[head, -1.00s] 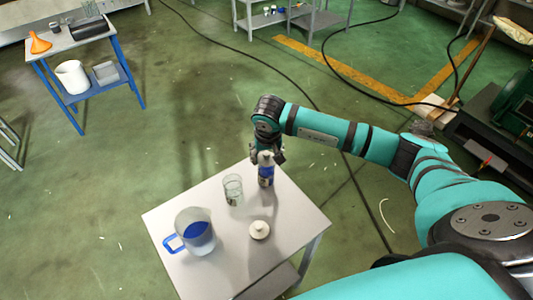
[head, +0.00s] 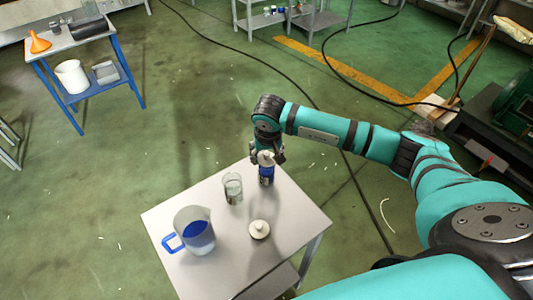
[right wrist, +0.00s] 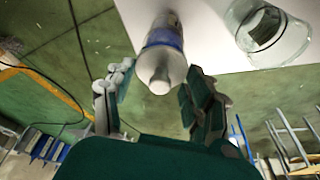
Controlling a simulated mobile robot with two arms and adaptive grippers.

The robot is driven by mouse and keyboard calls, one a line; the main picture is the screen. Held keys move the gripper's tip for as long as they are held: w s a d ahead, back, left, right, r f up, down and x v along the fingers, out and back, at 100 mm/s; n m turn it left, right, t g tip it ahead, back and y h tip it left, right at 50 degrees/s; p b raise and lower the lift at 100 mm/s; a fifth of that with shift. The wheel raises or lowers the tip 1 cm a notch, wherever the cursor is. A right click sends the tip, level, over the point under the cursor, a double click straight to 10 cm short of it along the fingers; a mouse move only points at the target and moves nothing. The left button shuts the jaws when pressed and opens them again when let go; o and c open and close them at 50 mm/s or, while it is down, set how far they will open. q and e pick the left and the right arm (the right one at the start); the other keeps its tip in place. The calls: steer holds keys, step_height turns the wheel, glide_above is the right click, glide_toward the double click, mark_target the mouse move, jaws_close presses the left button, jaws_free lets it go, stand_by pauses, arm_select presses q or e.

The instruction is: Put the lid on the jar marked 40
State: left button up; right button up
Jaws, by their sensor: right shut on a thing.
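A clear glass jar (head: 232,188) stands open on the small table, left of a white bottle with a blue label (head: 267,174). The jar also shows in the right wrist view (right wrist: 245,42) with a dark label; I cannot read its mark. My right gripper (head: 267,157) is at the bottle by the table's back edge. In the right wrist view its fingers (right wrist: 157,85) are on both sides of the upright bottle (right wrist: 164,45), shut on it. My left gripper is out of view.
A clear pitcher with a blue handle and blue contents (head: 196,232) stands on the table's left part. The table's (head: 295,222) right front part is bare. A blue-legged table (head: 68,42) with an orange funnel (head: 40,43) stands far left. Cables lie on the green floor.

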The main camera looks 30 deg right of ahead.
steer(key=shift+f+b, duration=0.2)
steer(key=shift+b, duration=0.25)
stand_by(0.5)
steer(key=o, duration=1)
steer(key=shift+o, duration=0.2)
steer(key=o, duration=0.4)
steer(key=shift+r, duration=0.15)
steer(key=shift+r+p, duration=1.7)
steer(key=shift+r, duration=1.7)
